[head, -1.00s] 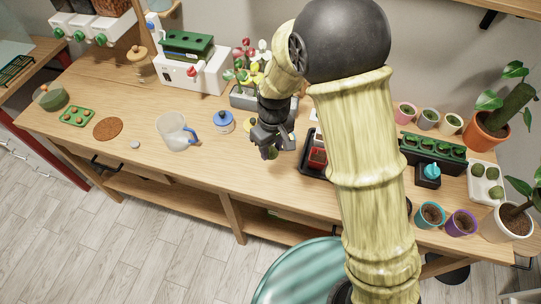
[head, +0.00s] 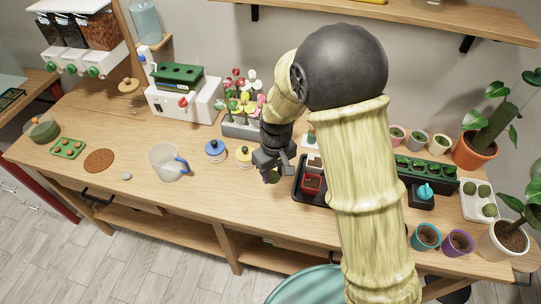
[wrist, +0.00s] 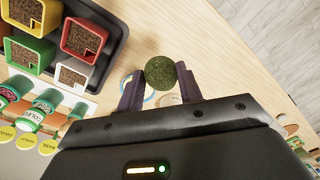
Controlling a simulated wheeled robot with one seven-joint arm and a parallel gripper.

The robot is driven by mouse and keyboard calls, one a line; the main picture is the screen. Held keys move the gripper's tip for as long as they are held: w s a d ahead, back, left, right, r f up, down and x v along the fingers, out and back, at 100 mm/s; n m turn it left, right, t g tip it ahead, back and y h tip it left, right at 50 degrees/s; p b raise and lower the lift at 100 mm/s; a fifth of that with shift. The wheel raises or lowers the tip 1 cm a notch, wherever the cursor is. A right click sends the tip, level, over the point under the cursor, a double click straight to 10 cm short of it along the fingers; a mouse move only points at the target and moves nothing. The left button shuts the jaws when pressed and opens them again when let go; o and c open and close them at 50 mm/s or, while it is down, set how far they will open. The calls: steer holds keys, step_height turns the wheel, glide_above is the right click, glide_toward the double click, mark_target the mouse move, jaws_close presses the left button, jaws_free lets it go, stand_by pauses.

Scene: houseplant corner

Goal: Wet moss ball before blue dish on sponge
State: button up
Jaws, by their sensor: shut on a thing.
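My gripper (head: 268,173) is shut on a round green moss ball (head: 273,177). In the wrist view the moss ball (wrist: 160,72) sits between the two dark fingertips, above the bench. In the head view it is just left of the black tray of pots. I cannot clearly make out a blue dish or a sponge. In the wrist view my gripper partly hides round items behind the ball.
The black tray (head: 298,188) holds several small pots. A clear jug (head: 167,163) with a blue handle stands left, near a brown disc (head: 99,160). A white tray (head: 468,207) with several moss balls is at the right. The bench front (head: 232,190) is clear.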

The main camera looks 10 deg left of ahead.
steer(key=w+d+m, duration=0.1)
steer(key=d, duration=0.2)
steer(key=w+d+m, duration=0.2)
steer(key=d, duration=0.1)
steer(key=w+d+m, duration=0.1)
steer(key=d+m, duration=0.1)
steer(key=d, duration=0.2)
steer(key=shift+w+f, duration=0.2)
steer(key=shift+w, duration=0.05)
steer(key=w+d+m, duration=0.1)
steer(key=d+m, duration=0.6)
steer(key=d, duration=0.6)
steer(key=shift+w+f, duration=0.25)
steer(key=shift+w, duration=0.15)
steer(key=shift+d, duration=0.1)
